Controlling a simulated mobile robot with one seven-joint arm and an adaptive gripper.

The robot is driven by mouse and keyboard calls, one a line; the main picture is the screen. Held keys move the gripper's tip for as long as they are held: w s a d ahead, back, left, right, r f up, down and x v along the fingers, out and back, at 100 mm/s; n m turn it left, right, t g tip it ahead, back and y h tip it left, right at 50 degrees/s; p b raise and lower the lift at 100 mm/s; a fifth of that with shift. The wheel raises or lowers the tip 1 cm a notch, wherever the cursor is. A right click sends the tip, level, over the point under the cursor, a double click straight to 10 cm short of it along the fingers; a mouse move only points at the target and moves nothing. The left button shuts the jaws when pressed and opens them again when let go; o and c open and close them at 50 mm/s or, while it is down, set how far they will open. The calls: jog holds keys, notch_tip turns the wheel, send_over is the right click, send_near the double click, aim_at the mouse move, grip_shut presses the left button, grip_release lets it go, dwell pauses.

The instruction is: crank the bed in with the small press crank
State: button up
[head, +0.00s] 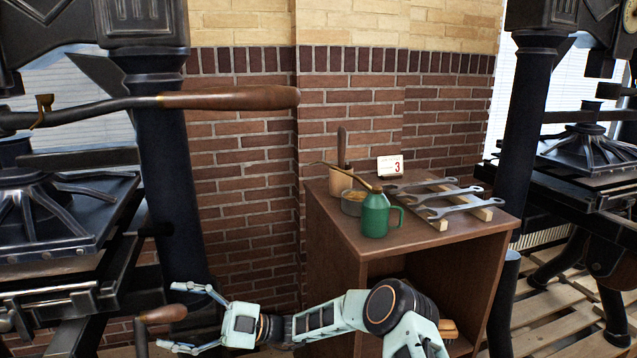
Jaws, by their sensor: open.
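The small press crank, with a brown wooden handle (163,314) on a dark arm, shows at the lower left below the edge of the left press's bed (65,307). My gripper (173,317) reaches in from the right, with its two pale fingers spread open and pointing left. In the picture the crank handle lies between the fingertips, one finger above it and one below. I cannot tell from this one view whether the fingers are level with it in depth or touch it. The far end of the crank arm is cut off by the lower frame edge.
The left press's long bar with a wooden handle (230,98) juts right above. A brown cabinet (335,225) behind my arm carries a green oil can (375,214), a bowl (353,203), wrenches (440,190) and a number card (390,166). Another press (590,150) stands at right.

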jog(key=b+v, duration=0.1)
jog(key=v, duration=0.5)
jog(key=shift+d, duration=0.25)
jog(key=shift+f, duration=0.1)
